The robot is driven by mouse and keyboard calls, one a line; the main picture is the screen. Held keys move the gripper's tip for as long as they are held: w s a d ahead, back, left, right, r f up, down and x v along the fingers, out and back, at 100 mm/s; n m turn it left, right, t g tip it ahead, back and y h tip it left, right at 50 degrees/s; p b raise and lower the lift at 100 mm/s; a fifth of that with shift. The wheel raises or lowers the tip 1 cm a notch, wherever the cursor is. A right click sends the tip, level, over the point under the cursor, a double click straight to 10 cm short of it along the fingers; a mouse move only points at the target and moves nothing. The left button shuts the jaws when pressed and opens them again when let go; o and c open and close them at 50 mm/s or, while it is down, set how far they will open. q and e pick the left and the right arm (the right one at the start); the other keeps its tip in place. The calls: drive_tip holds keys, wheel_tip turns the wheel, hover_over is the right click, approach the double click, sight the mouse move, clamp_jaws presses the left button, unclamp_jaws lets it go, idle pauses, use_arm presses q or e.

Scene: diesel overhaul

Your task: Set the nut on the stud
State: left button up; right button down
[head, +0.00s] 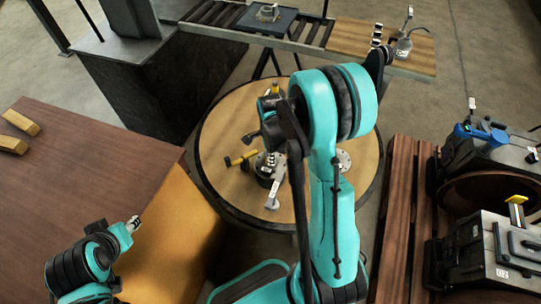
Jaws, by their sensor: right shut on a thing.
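A round wooden table (225,125) stands in the middle of the head view, partly behind my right arm. On it is a dark round-based part with metal pieces standing up (268,165); I cannot single out the stud there. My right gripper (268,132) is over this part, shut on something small. Its fingers are largely hidden by its own wrist and arm, so the nut is not clearly visible. My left gripper (134,223) is at the lower left, away from the round table, beside the brown table; its jaw opening is too small to tell.
A yellow-and-black tool (241,158) and a grey metal piece (272,194) lie near the part. A brown table (80,165) holds yellow blocks (20,123). Dark machines (487,252) stand right; a roller bench (345,37) is behind.

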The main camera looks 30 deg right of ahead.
idle(0.3)
drive_tip(key=c, duration=1.2)
unclamp_jaws()
wheel_tip(320, 180, up, 12)
drive_tip(key=shift+r, duration=0.1)
